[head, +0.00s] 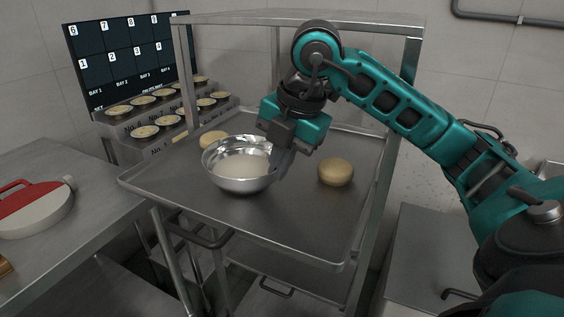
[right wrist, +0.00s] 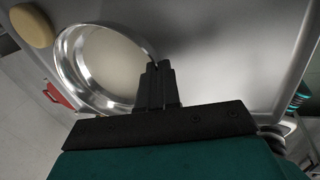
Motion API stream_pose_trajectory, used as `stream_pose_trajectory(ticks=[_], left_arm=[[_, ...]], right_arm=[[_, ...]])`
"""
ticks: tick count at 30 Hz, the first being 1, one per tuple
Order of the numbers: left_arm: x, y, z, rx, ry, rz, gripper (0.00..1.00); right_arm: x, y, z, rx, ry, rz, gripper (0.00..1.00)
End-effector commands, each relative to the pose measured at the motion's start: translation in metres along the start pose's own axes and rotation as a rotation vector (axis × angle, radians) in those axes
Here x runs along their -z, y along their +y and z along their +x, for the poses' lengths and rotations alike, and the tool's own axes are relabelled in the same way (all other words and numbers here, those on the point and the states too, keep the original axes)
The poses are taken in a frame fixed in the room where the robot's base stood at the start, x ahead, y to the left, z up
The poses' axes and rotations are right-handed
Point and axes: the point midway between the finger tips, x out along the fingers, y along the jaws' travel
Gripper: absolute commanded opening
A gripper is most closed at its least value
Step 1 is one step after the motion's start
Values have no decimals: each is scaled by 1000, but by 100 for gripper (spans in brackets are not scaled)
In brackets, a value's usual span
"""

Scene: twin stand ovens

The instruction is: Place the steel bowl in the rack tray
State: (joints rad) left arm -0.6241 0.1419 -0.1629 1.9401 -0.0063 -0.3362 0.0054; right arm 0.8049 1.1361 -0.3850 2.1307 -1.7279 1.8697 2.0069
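The steel bowl (head: 240,183) sits upright on, or just above, the rack tray (head: 290,238), toward its left side; I cannot tell whether its base touches. Its inside shows pale at the bottom. My right gripper (head: 279,166) reaches down at the bowl's right side, with its fingers closed on the rim. In the right wrist view the two dark fingers (right wrist: 157,82) meet close together at the edge of the bowl (right wrist: 72,62). My left gripper is out of view.
A round bun (head: 336,172) lies on the tray right of the bowl, another (head: 213,139) behind it. The rack's top shelf (head: 300,17) is above my gripper. A red-and-white round object (head: 32,208) lies on the left counter. Tins (head: 145,131) stand behind. The tray's front is clear.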

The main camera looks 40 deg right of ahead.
Motion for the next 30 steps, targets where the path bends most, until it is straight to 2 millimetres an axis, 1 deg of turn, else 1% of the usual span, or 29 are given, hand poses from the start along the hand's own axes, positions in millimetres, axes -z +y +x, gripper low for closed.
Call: stream_pose_trajectory(ticks=[1, 3, 9, 11, 17, 20, 23, 26, 30], left_arm=[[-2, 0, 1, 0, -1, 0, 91], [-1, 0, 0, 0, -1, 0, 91], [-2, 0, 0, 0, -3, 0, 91], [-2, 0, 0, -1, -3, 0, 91], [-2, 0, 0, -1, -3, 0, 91], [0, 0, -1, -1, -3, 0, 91], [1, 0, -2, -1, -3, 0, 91], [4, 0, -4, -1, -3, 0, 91], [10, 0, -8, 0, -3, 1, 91]], right_arm=[[0, 0, 1, -2, 0, 0, 0], [0, 0, 1, 0, 0, 0, 8], [0, 0, 1, 0, 0, 0, 27], [0, 0, 1, 0, 0, 0, 32], [0, 0, 0, 0, 0, 0, 32], [0, 0, -3, -1, 0, 0, 32], [0, 1, -14, -4, -1, 1, 32], [0, 2, -33, -6, -1, 0, 32], [0, 2, -69, -8, -2, 0, 32]])
